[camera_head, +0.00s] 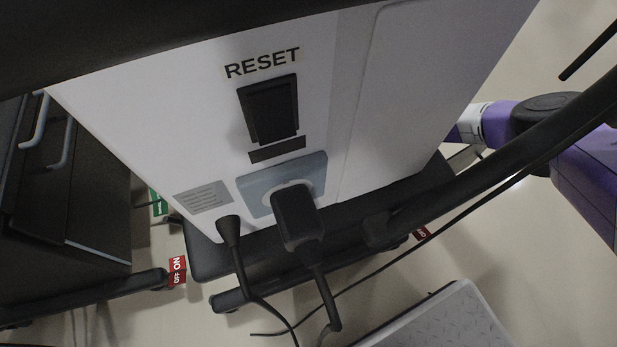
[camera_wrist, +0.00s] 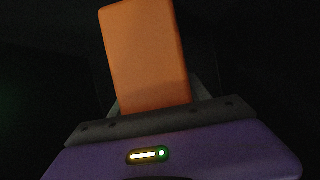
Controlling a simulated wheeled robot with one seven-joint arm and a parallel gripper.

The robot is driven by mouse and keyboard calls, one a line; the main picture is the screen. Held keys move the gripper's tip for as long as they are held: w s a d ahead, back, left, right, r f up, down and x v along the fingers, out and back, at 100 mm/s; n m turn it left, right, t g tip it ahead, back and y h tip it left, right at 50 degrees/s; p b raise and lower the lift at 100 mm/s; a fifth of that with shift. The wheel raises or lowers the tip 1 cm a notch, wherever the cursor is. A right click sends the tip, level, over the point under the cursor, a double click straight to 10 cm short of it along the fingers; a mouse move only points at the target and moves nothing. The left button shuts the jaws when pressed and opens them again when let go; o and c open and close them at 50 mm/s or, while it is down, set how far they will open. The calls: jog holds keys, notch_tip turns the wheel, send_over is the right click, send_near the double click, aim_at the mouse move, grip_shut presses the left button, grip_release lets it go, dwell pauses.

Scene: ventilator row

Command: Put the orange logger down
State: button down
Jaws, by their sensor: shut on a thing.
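The orange logger (camera_wrist: 147,55) is a plain orange block in the wrist view, standing out from my gripper (camera_wrist: 150,112) and tilted slightly. My gripper is shut on it; its fingers are mostly hidden behind the logger. The surroundings in the wrist view are almost black, so I cannot tell what lies beneath or beside the logger. In the head view neither the logger nor the gripper shows; only my purple arm is visible at the right, partly behind a white ventilator cabinet (camera_head: 400,90).
The cabinet carries a RESET label (camera_head: 262,63), a black rocker switch (camera_head: 269,109) and a black plug (camera_head: 297,217) with hanging cables. A dark drawer unit (camera_head: 70,190) stands at left. Red ON/OFF tags (camera_head: 177,271) mark the wheeled bases. A grey textured platform (camera_head: 450,318) is at lower right.

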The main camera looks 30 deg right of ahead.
jog(key=shift+a+r, duration=0.1)
jog(key=shift+a, duration=0.3)
jog(key=f+b, duration=0.1)
jog(key=f, duration=0.1)
jog(key=f+b, duration=0.1)
jog(key=shift+a+f+b, duration=0.35)
jog(key=shift+b, duration=0.05)
jog(key=shift+r, duration=0.1)
jog(key=c, duration=0.5)
grip_release()
jog(key=shift+d+r, duration=0.1)
jog(key=shift+d, duration=0.25)
jog(key=p+v, duration=0.2)
jog(key=v, duration=0.9)
jog(key=shift+d, duration=0.15)
